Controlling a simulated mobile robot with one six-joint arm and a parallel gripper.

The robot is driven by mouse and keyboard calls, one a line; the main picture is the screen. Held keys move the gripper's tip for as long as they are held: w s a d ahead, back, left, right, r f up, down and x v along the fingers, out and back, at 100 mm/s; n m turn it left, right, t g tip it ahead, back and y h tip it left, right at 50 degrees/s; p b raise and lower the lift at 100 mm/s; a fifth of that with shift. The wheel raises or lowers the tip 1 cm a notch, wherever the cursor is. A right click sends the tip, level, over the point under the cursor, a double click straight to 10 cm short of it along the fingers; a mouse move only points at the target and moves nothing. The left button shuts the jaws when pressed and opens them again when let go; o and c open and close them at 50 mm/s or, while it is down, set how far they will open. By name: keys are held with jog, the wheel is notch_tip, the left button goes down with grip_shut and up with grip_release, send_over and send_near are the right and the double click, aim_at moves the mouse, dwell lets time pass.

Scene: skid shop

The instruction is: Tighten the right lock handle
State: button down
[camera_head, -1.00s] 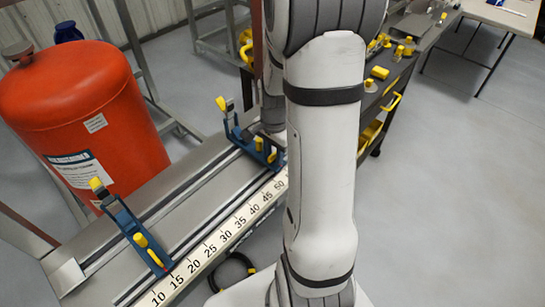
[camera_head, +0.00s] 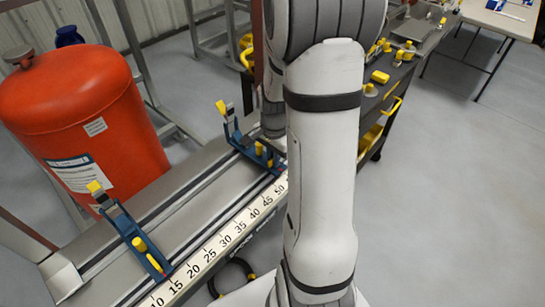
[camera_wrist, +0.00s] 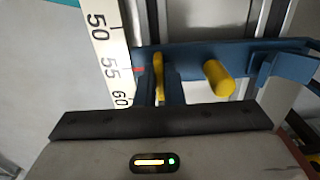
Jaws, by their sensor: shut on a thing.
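The right lock handle is a narrow yellow lever (camera_wrist: 158,72) on a blue bracket (camera_wrist: 195,62), beside the ruler. My gripper (camera_wrist: 160,92) is shut on this lever, with a finger on each side. A yellow knob (camera_wrist: 218,78) stands on the same bracket to the right of my gripper.
A ruler (camera_head: 222,238) runs along the front of the metal rail bench (camera_head: 90,262). A large red tank (camera_head: 85,115) stands behind it. A dark cart (camera_head: 400,72) with yellow parts is at the back right. The floor at right is clear.

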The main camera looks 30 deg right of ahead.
jog(key=shift+n, duration=1.7)
jog(key=shift+n, duration=0.5)
jog(key=shift+s+n, duration=0.1)
jog(key=shift+n, duration=1.1)
